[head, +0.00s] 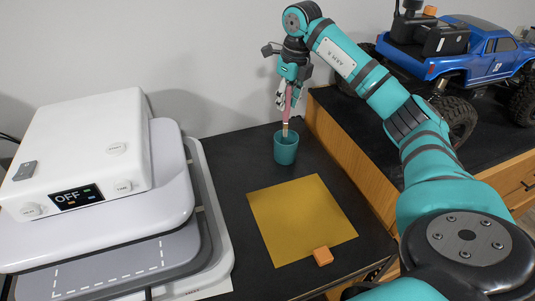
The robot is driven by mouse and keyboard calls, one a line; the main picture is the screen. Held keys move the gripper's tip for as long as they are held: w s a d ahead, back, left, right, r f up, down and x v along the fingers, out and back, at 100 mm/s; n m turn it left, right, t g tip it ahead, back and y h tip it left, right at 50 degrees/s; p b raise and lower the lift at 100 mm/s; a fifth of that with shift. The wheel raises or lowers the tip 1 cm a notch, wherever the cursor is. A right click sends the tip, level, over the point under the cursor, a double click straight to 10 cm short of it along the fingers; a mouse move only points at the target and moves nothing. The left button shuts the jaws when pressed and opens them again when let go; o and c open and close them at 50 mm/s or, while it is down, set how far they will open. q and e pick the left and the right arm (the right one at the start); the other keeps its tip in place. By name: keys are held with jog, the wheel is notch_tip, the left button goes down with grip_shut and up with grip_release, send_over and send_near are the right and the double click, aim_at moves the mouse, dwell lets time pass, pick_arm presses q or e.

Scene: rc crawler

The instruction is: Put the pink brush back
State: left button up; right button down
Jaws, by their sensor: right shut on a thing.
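The pink brush (287,112) hangs upright in my right gripper (287,96), which is shut on its upper part. The brush's lower end is at the mouth of a teal cup (286,149) on the black table. I cannot tell whether the tip is inside the cup or just behind its rim. My left gripper is not in view.
A yellow sheet (300,218) lies in front of the cup, with an orange block (322,256) at its front edge. A white heat press (95,160) fills the left. A blue crawler truck (470,60) stands on a wooden cabinet (355,165) at right.

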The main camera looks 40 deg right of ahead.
aim_at(287, 125)
jog(key=shift+m, duration=0.3)
jog(key=f, duration=0.1)
jog(key=f+p, duration=0.1)
jog(key=f, duration=0.1)
jog(key=d+f, duration=0.1)
jog(key=f, duration=0.1)
jog(key=shift+s+p, duration=0.15)
jog(key=shift+p, duration=0.15)
notch_tip(287, 125, down, 4)
jog(key=shift+f+p, duration=0.1)
jog(key=shift+p, duration=0.45)
jog(key=shift+a+f, duration=0.1)
jog(key=c, duration=1.1)
grip_release()
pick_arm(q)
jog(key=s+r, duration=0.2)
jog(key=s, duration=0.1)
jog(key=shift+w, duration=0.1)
